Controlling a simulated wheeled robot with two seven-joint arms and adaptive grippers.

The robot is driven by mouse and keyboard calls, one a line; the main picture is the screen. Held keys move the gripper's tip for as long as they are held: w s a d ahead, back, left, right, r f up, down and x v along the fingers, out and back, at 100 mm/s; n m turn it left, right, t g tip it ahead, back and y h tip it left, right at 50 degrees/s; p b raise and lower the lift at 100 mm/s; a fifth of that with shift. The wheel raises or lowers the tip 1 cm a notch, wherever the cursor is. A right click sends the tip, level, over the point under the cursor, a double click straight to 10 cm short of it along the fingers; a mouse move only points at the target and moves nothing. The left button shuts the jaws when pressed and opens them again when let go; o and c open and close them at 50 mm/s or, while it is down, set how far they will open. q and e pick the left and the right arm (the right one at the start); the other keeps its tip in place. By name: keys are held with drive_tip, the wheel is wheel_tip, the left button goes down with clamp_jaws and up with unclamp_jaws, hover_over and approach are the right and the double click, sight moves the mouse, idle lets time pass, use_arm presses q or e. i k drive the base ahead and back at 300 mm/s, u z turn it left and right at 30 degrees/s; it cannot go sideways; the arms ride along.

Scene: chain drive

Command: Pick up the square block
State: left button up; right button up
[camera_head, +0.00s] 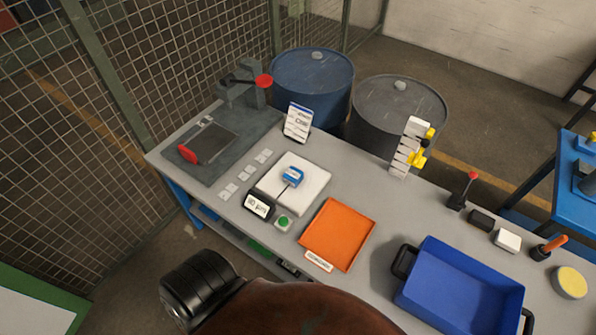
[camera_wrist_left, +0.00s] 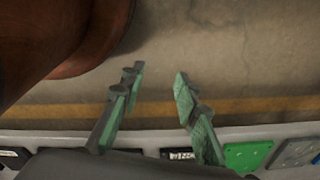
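A small blue block (camera_head: 292,176) with a pale top sits on a white square plate (camera_head: 312,192) mid-table. A white block (camera_head: 507,240) and a dark block (camera_head: 481,220) lie at the right of the table. I cannot tell which of these is the square block. My left gripper (camera_wrist_left: 157,75) is open in the left wrist view, with its green fingers apart and nothing between them. It is over the floor near a table edge, away from the blocks. It does not show in the head view. My right gripper is in no view.
An orange tray (camera_head: 337,233) and a blue bin (camera_head: 460,290) stand on the grey table. A black display (camera_head: 258,205) and green button (camera_head: 283,222) sit before the plate. A sign (camera_head: 298,121), a red-handled press (camera_head: 250,85) and a lever (camera_head: 466,190) stand upright.

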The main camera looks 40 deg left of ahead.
sight(293, 176)
drive_tip(key=u, duration=1.7)
